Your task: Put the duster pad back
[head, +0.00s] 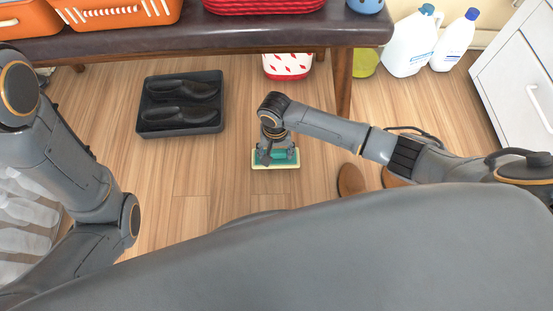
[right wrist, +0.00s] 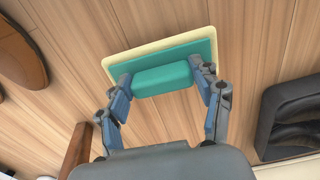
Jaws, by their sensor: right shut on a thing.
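The duster pad (head: 287,164) is a flat rectangular pad with a pale yellow edge and a teal top. It is low over or on the wooden floor in the middle of the head view; I cannot tell whether it touches the floor. In the right wrist view the pad (right wrist: 196,48) has a raised teal block on its back. My right gripper (head: 266,155) is above the pad, and its two fingers (right wrist: 160,80) are shut on the two ends of that block. My left arm shows at the left, but its gripper is not in view.
A dark tray (head: 142,128) with black shoes lies on the floor left of the pad. A bench (head: 200,34) holds orange baskets (head: 75,25) and a red basket (head: 262,6). A patterned white-and-red container (head: 288,66) stands underneath. White jugs (head: 408,50) and a white cabinet (head: 520,80) are right.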

